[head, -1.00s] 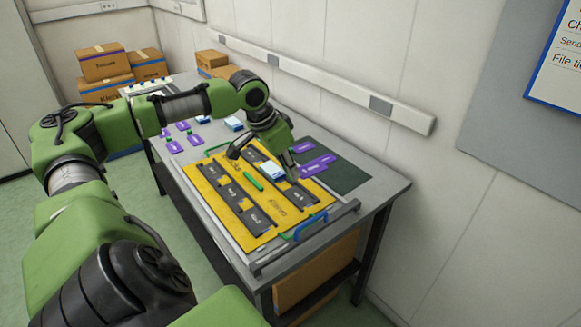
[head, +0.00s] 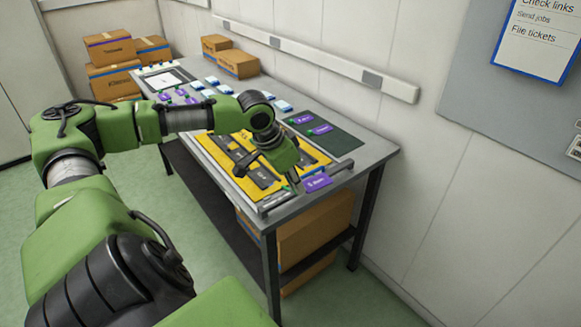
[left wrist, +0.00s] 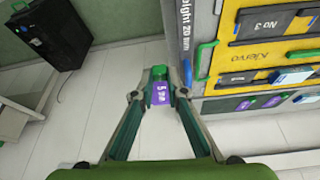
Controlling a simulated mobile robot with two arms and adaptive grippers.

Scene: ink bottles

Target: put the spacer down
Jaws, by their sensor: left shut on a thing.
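The spacer is a small purple block (head: 317,182) with a printed label. My left gripper (head: 293,186) is shut on it and holds it at the near right end of the table. In the left wrist view the spacer (left wrist: 159,95) has a green knob and sits between the fingertips (left wrist: 160,88), with pale floor behind it, clear of the table edge. Two more purple spacers (head: 320,129) lie on the dark green mat (head: 342,139). The yellow board (head: 213,153) with dark plates lies on the table, partly hidden by my arm. My right gripper is not in view.
Several purple pieces (head: 164,96) and white-and-blue bottles or boxes (head: 283,105) stand farther back on the table (head: 375,151). A wall rail (head: 320,58) runs behind it. Cardboard boxes (head: 300,225) sit underneath. Part of the mat is bare.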

